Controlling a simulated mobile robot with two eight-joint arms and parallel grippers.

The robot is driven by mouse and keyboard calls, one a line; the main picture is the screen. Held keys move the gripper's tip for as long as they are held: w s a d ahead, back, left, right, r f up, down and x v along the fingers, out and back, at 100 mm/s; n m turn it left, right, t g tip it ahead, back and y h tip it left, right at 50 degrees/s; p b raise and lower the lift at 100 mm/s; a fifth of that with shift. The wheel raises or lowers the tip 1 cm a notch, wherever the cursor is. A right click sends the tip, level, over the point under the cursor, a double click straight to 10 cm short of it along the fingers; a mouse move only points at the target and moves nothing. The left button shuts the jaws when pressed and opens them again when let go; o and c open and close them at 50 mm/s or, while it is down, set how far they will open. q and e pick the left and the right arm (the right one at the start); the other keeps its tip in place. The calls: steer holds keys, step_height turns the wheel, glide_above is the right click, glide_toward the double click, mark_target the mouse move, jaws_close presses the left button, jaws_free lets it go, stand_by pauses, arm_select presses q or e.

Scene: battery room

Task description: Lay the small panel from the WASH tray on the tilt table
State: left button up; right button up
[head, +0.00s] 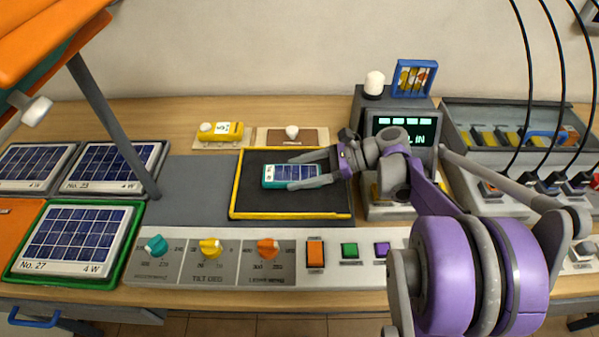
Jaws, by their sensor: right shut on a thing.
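The small panel (275,173), dark blue cells in a teal frame, is between the fingers of my right gripper (293,173). The gripper is shut on its two long edges, coming from the right. The panel is over the black bed of the tilt table (300,204), which has a yellow edge along its left and front. I cannot tell whether the panel touches the bed or is held just above it. My left gripper is not in view. I cannot make out a tray marked WASH.
A console (335,260) with knobs and buttons runs along the front. Larger solar panels (77,238) lie at left. A yellow device (220,131) stands behind. A dark display unit (408,104) and a rack with cables (500,133) stand at right. An orange overhead structure (45,30) fills the top left.

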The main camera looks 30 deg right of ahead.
steer(key=o, duration=1.4)
steer(key=shift+f, duration=0.1)
steer(key=v, duration=1.2)
steer(key=shift+p, duration=0.4)
